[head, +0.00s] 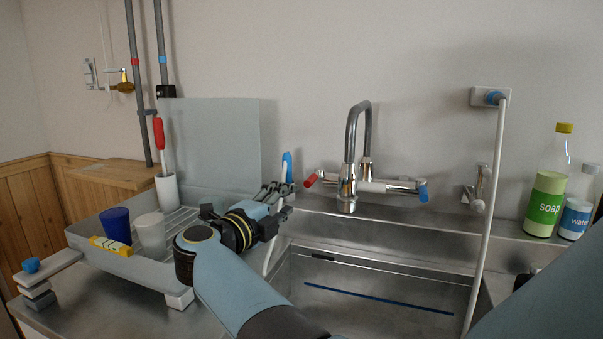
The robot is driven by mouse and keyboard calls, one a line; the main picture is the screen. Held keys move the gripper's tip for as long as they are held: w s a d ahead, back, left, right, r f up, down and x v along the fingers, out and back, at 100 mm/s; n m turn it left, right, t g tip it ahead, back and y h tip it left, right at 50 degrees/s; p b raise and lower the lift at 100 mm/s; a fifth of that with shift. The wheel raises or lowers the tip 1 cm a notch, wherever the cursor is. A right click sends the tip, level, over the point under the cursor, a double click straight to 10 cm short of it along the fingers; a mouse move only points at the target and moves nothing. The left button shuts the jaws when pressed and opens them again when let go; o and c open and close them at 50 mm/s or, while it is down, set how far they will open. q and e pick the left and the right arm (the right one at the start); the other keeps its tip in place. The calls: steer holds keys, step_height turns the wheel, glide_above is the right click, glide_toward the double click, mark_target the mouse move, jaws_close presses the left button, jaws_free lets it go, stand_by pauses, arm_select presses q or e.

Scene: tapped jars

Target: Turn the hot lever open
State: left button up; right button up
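The hot lever, with a red end (310,179), is on the left side of the wall-mounted mixer tap (372,186). The cold lever, with a blue end (423,191), is on its right side. A grey spout curves up and over from the middle, its mouth above the sink's back ledge. Nothing is visibly held.
The steel sink (375,285) lies below the tap. A tray (145,272) with a blue cup (116,224) and white cup (150,230) stands left. A white hose (485,210) hangs right of the tap. Soap (546,200) and water (575,215) bottles stand far right.

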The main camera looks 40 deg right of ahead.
mark_target(306, 186)
steer(key=b+x, duration=0.1)
steer(key=x, duration=0.4)
steer(key=shift+b+x, duration=0.4)
steer(key=shift+x, duration=0.95)
arm_select(q)
steer(key=shift+s+a+f, duration=0.15)
steer(key=shift+a+f, duration=0.05)
steer(key=shift+f, duration=0.2)
steer(key=shift+s+a+f, duration=0.15)
steer(key=shift+f, duration=0.2)
arm_select(e)
steer(key=shift+w+d+r, duration=0.1)
steer(key=shift+w+d, duration=0.05)
steer(key=shift+d, duration=0.1)
